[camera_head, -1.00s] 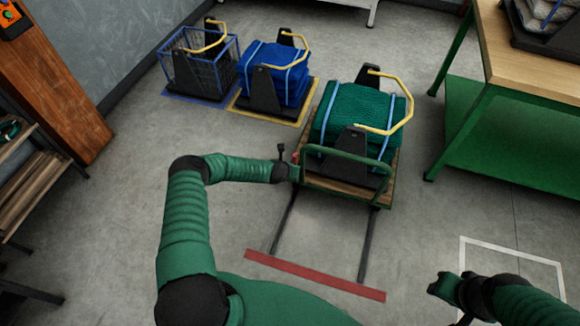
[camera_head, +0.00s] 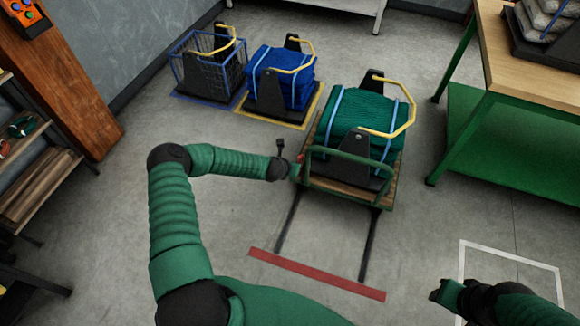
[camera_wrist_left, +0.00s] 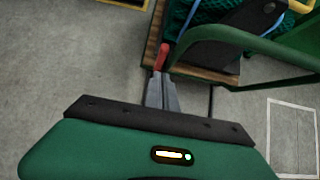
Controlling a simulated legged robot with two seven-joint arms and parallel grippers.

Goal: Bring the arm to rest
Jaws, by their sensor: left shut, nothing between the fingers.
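My left arm (camera_head: 170,215) reaches in from the left with a bent elbow. Its gripper (camera_head: 294,171) is beside the front left corner of a green cart (camera_head: 345,196). In the left wrist view, the grey fingers of the left gripper (camera_wrist_left: 161,80) are shut with nothing between them. Their tips are close to a red grip (camera_wrist_left: 161,56) on the cart; I cannot tell whether they touch it. My right gripper (camera_head: 438,291) is at the lower right, over the floor near a white outlined square. It is too small and dark to tell its jaws.
The cart carries a green net bundle (camera_head: 367,115) with a yellow handle. Blue bundle (camera_head: 283,82) and wire basket (camera_head: 212,70) stand behind. A green workbench (camera_head: 505,145) is right; shelves (camera_head: 35,175) and a wooden post (camera_head: 75,90) are left. A red floor strip (camera_head: 317,275) lies in front.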

